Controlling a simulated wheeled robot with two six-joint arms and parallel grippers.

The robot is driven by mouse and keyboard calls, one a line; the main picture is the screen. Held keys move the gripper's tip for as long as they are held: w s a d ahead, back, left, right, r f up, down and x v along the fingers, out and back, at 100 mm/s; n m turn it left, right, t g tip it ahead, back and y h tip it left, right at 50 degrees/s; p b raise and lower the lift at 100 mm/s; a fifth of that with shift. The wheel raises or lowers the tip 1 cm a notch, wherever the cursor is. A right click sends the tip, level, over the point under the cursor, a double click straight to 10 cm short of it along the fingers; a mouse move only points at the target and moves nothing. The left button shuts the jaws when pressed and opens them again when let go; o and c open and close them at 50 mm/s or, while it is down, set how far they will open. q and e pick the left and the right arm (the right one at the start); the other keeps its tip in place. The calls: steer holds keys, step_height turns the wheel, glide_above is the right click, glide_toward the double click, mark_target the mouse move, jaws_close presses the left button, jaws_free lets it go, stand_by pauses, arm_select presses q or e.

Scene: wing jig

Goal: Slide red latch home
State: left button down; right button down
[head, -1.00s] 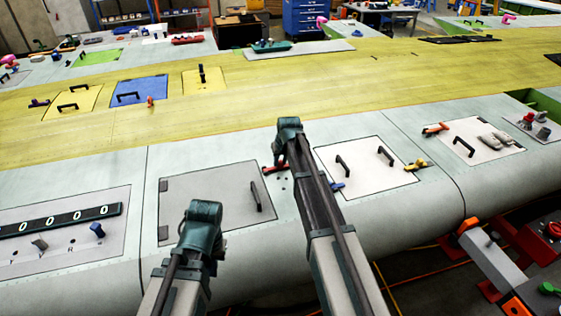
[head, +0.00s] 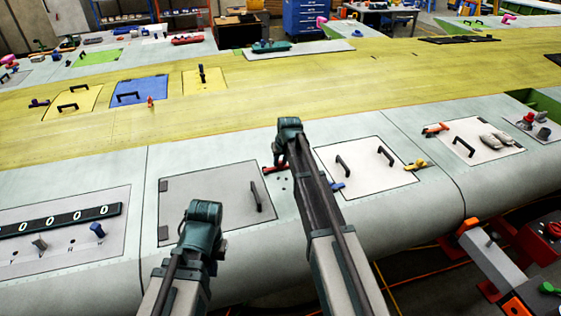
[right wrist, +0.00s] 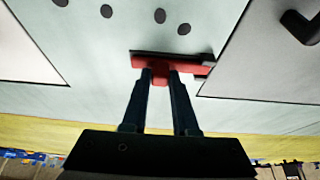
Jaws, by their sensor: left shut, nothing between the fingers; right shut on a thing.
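The red latch (head: 273,169) lies on the pale wing skin between the grey hatch panel (head: 215,200) and the white panel. My right gripper (head: 279,163) reaches down onto it, and my arm hides part of it. In the right wrist view the red latch (right wrist: 140,62) sits against a dark slot edge, and the right gripper (right wrist: 160,74) is shut on its small tab. My left gripper (head: 205,210) is over the lower part of the grey hatch, away from the latch; its fingers are hidden behind its arm.
The white panel (head: 365,172) with black handles, a blue latch (head: 337,186) and a yellow latch (head: 416,165) lies right of my right arm. A black handle (head: 256,197) stands on the grey hatch. Several dark holes (right wrist: 160,16) are near the red latch.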

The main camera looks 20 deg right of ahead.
mark_target(269, 167)
steer(key=shift+s+a, duration=0.1)
steer(key=shift+a, duration=1.85)
arm_select(q)
steer(key=shift+d, duration=0.1)
arm_select(e)
steer(key=c, duration=1)
jaws_free()
steer(key=o, duration=0.3)
steer(key=shift+a, duration=0.1)
arm_select(q)
steer(key=shift+r, duration=0.1)
arm_select(e)
steer(key=shift+r, duration=0.1)
